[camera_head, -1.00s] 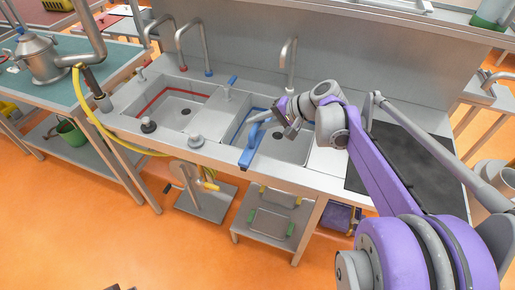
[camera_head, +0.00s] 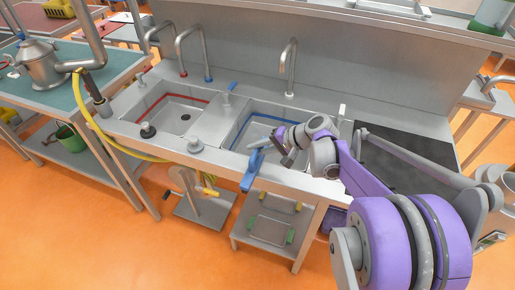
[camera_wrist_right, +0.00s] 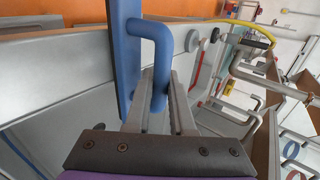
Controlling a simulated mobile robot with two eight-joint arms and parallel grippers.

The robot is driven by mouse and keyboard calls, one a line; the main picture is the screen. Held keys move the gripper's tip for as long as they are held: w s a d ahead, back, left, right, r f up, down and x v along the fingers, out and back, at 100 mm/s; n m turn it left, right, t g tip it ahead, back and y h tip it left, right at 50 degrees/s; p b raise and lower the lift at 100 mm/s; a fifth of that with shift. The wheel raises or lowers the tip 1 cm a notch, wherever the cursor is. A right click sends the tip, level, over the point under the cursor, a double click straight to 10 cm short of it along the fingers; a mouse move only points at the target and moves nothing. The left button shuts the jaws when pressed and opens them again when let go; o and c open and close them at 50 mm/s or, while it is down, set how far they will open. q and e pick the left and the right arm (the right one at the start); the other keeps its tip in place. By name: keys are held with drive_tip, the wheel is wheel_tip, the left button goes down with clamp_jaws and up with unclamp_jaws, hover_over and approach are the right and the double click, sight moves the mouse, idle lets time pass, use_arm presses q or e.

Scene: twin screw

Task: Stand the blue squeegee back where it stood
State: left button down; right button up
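The blue squeegee (camera_head: 249,175) is at the front edge of the sink counter, before the right basin with the blue rim. Its flat blue part hangs down over the edge and its handle points back to my right gripper (camera_head: 285,148). In the right wrist view, the squeegee's bent blue handle (camera_wrist_right: 162,45) runs down between the two fingers of my right gripper (camera_wrist_right: 160,100), which are closed around it. The flat blue part (camera_wrist_right: 126,55) stands left of the handle. Whether it touches the counter I cannot tell. My left gripper is not in view.
The right basin's blue rim (camera_head: 241,126) and the left basin's red rim (camera_head: 160,103) are behind the squeegee. A tall tap (camera_head: 290,70) rises at the back. Below are a low stand (camera_head: 198,208) and a shelf (camera_head: 270,230). A yellow hose (camera_head: 100,128) hangs left.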

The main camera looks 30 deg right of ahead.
drive_tip(key=o, duration=0.5)
drive_tip(key=shift+r, duration=0.1)
drive_tip(key=v, duration=1.2)
drive_tip(key=s+a+f+n+g+h, duration=0.1)
drive_tip(key=s+a+f+n+h, duration=0.1)
drive_tip(key=s+a+f+n, duration=0.1)
drive_tip(key=s+a+f+n+h, duration=0.2)
drive_tip(key=s+a+f+n, duration=0.1)
drive_tip(key=s+a+f, duration=0.2)
drive_tip(key=s+a+f+n+g+h, duration=0.1)
drive_tip(key=s+a+f+n+h, duration=0.1)
drive_tip(key=s+a+f+n, duration=0.2)
drive_tip(key=shift+s+a+f+g+h+p, duration=0.1)
drive_tip(key=shift+s+a, duration=0.4)
drive_tip(key=shift+a, duration=0.3)
drive_tip(key=shift+s+a+f+g+h+p, duration=0.15)
drive_tip(key=shift+s+a, duration=0.3)
drive_tip(key=shift+a, duration=0.4)
drive_tip(key=shift+s+a+f+g+h+p, duration=0.1)
drive_tip(key=shift+s+a, duration=0.4)
drive_tip(key=shift+a, duration=0.3)
